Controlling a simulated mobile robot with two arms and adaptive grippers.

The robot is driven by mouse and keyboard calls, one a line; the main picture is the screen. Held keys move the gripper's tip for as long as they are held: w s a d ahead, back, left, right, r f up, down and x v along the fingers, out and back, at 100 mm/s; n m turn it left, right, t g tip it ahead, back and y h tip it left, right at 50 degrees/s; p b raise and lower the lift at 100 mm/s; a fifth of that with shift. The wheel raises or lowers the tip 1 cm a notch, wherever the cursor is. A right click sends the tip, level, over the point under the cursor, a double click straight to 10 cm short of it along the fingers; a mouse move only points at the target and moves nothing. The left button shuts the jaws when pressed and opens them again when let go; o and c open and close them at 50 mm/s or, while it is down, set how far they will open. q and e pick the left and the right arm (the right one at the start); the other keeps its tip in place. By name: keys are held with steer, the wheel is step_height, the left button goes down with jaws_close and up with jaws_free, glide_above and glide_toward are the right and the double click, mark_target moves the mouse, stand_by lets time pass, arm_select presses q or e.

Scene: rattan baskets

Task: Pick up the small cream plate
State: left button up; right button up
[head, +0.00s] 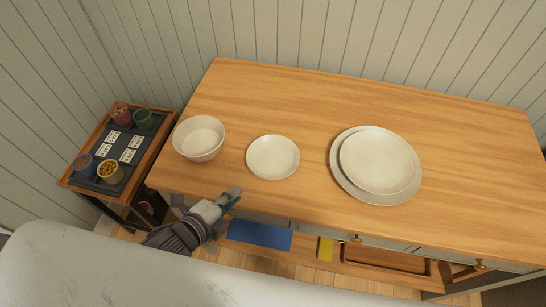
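The small cream plate (273,157) lies flat on the wooden counter top (290,95), between a deep bowl and a stack of larger plates. My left gripper (232,196) is at the counter's front edge, in front of the small plate and a little to its left. It is apart from the plate and I see nothing held in it. Its fingers are too small and foreshortened to tell whether they are open or shut. My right gripper is not in view.
A cream bowl (199,138) stands left of the plate. A pale plate (378,160) rests on a larger grey plate (347,190) to the right. A low side table (148,160) with small pots stands at the left. The counter's back and right are clear.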

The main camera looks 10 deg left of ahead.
arm_select(q)
glide_toward(256, 174)
steer(key=x, duration=0.3)
steer(key=shift+d+f, duration=0.15)
steer(key=shift+d, duration=0.15)
steer(key=shift+w+d+f+p, duration=0.15)
steer(key=shift+w+f+p, duration=0.05)
steer(key=shift+w+p, duration=0.3)
steer(key=x, duration=0.3)
steer(key=shift+w+f+p, duration=0.1)
steer(key=shift+w+p, duration=0.25)
steer(key=shift+p, duration=0.05)
steer(key=shift+w+d+f, duration=0.1)
steer(key=shift+w+f, duration=0.2)
steer(key=shift+w, duration=0.05)
steer(key=shift+s, duration=0.1)
jaws_close()
steer(key=shift+r, duration=0.15)
